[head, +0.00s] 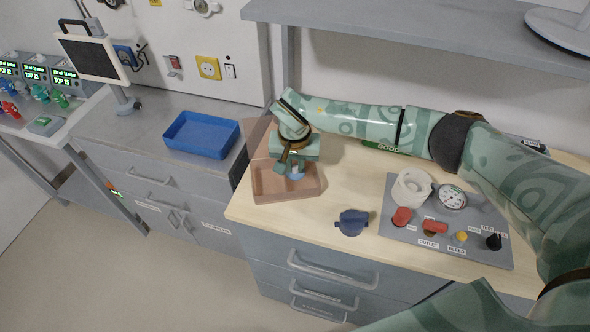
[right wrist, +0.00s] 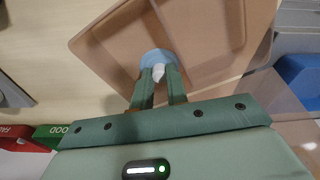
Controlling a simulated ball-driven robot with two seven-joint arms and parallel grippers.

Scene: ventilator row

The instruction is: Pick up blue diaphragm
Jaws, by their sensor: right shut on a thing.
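My right gripper (head: 293,168) reaches down into a brown tray (head: 290,194) at the left end of the wooden worktop. It is shut on the blue diaphragm (head: 297,174), a small light blue piece. In the right wrist view, the diaphragm (right wrist: 155,56) is a rounded light blue disc with a white part between the fingertips (right wrist: 159,78). The brown tray (right wrist: 215,40) lies behind it in that view. I cannot tell whether the diaphragm touches the tray floor. My left gripper is not in view.
A dark blue knobbed part (head: 351,223) lies on the worktop's front edge. A grey panel (head: 400,229) with gauge, white ring and coloured fittings is to the right. A blue bin (head: 201,133) stands on the grey counter at left. A shelf (head: 420,39) runs above.

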